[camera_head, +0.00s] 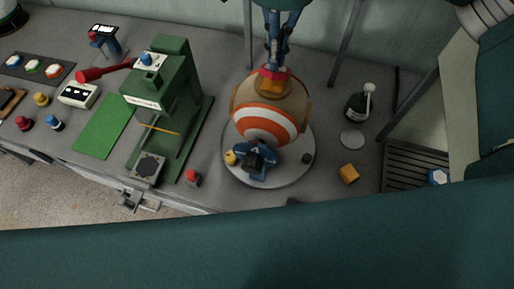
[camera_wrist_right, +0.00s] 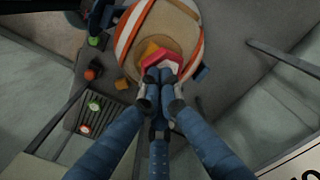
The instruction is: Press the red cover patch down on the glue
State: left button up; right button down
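The ball (camera_head: 252,122), tan with orange and white stripes, sits on a round grey plate; it also shows in the wrist view (camera_wrist_right: 133,33). The red cover patch (camera_head: 267,73) lies at the ball's upper side, with an orange-yellow area, perhaps the glue (camera_head: 271,88), beside it. In the wrist view the red patch (camera_wrist_right: 160,58) lies at my fingertips, and the orange-yellow area (camera_wrist_right: 149,47) shows past its edge. My right gripper (camera_head: 277,62) comes down from above, its blue fingers together at the patch. The fingers hide part of the patch. My left gripper is not in view.
A green press (camera_head: 174,85) with a red-handled lever stands left of the ball. A blue clamp (camera_head: 259,164) sits on the round plate (camera_head: 285,177). An orange cube (camera_head: 348,173) and a dark bottle (camera_head: 357,106) stand to the right, near a slatted grey tray (camera_head: 405,170).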

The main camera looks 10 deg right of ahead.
jog(key=shift+f+b, duration=0.65)
jog(key=shift+f, duration=0.2)
jog(key=shift+a+f+b, duration=0.4)
jog(key=shift+f, duration=0.05)
jog(key=shift+d+r+p, duration=0.15)
jog(key=shift+r+p, duration=0.15)
jog(key=shift+r, duration=0.2)
jog(key=shift+s+d+r+p, duration=0.1)
jog(key=shift+d+r+p, duration=0.15)
jog(key=shift+r, duration=0.3)
jog(key=shift+d+r+p, duration=0.15)
jog(key=shift+r+p, duration=0.2)
jog(key=shift+r, duration=0.2)
jog(key=shift+a+r+p, duration=0.15)
jog(key=shift+r+p, duration=0.25)
jog(key=shift+r, duration=0.3)
jog(key=shift+a+r+p, duration=0.1)
jog(key=shift+r+p, duration=0.25)
jog(key=shift+r, duration=0.3)
notch_tip(320, 180, up, 3)
jog(key=shift+r+p, duration=0.15)
jog(key=shift+p, duration=0.75)
